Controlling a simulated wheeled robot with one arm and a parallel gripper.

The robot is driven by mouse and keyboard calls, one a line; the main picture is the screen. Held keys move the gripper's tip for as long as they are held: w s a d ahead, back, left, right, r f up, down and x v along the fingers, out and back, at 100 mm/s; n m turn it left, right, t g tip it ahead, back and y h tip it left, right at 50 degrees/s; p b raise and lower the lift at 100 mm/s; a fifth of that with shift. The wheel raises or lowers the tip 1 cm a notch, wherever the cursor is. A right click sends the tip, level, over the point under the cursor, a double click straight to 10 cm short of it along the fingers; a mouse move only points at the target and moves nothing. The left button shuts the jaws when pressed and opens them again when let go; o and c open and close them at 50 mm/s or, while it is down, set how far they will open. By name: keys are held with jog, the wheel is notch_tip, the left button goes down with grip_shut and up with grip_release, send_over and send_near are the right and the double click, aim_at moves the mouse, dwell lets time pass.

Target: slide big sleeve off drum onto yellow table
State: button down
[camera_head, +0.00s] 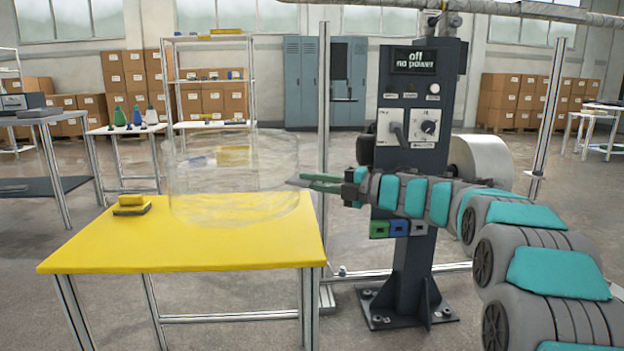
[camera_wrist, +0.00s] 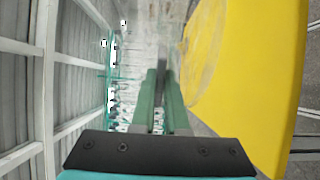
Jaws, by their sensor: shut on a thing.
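The big sleeve (camera_head: 232,180) is a large clear, see-through cylinder at the back right of the yellow table (camera_head: 185,245). Its lower edge shows against the tabletop; I cannot tell whether it rests there or hangs just above. My gripper (camera_head: 300,181) reaches in from the right, its green fingers shut on the sleeve's right side. In the wrist view the fingers (camera_wrist: 160,85) are close together, with the clear sleeve wall (camera_wrist: 200,60) ahead and the yellow tabletop (camera_wrist: 240,80) at right. The pale drum (camera_head: 482,160) is behind the control post, partly hidden by it and my arm; no sleeve shows around it.
A small yellow block on a dark base (camera_head: 131,204) lies at the table's left. The dark control post (camera_head: 415,180), its display reading "off no power", stands right of the table. A thin upright pole (camera_head: 324,120) stands between them. The table's front half is clear.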

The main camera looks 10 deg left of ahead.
jog(key=shift+f+b, duration=1.75)
jog(key=shift+f, duration=1.05)
jog(key=c, duration=0.6)
grip_release()
jog(key=v, duration=0.9)
jog(key=shift+b, duration=0.4)
